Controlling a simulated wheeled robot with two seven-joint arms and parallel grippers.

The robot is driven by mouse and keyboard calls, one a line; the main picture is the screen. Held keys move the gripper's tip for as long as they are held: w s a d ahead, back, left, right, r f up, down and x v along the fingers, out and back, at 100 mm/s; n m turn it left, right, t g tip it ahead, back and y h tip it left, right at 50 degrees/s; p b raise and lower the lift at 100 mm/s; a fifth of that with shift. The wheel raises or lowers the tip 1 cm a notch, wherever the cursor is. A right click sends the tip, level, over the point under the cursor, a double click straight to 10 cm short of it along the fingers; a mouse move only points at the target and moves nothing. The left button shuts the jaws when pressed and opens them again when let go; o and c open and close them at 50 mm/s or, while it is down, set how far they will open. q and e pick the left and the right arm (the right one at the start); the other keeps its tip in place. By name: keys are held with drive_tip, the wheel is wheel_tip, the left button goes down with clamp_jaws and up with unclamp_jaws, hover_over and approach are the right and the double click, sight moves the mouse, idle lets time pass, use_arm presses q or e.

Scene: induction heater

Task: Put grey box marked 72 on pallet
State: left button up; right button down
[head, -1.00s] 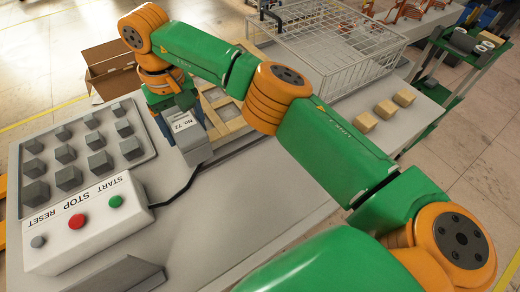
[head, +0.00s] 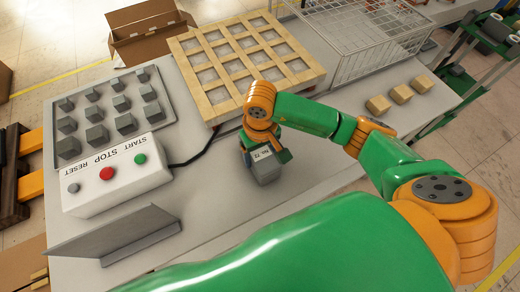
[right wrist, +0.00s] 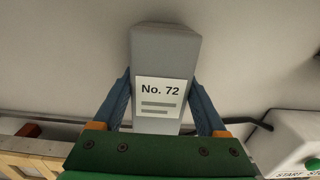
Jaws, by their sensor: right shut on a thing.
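The grey box marked No. 72 (head: 266,172) is in my right gripper (head: 264,155), over the bare grey table right of the button panel in the head view. In the right wrist view, the box (right wrist: 165,55) stands between the two blue fingers of my right gripper (right wrist: 161,84), with its white label facing the camera. I cannot tell whether the box touches the table. The wooden lattice pallet (head: 216,92) lies at the back of the table, behind the gripper and apart from the box. My left gripper is not in view.
A button panel (head: 125,178) with a black cable and a tray of grey blocks (head: 160,118) are at left. A grey angled plate (head: 120,240) is in front. A wire basket (head: 375,45) and wooden blocks (head: 401,94) are at right. A cardboard box (head: 150,35) stands behind.

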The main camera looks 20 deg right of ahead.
drive_tip(key=shift+f+b, duration=0.25)
drive_tip(key=shift+b, duration=0.1)
unclamp_jaws()
drive_tip(key=shift+r, duration=0.1)
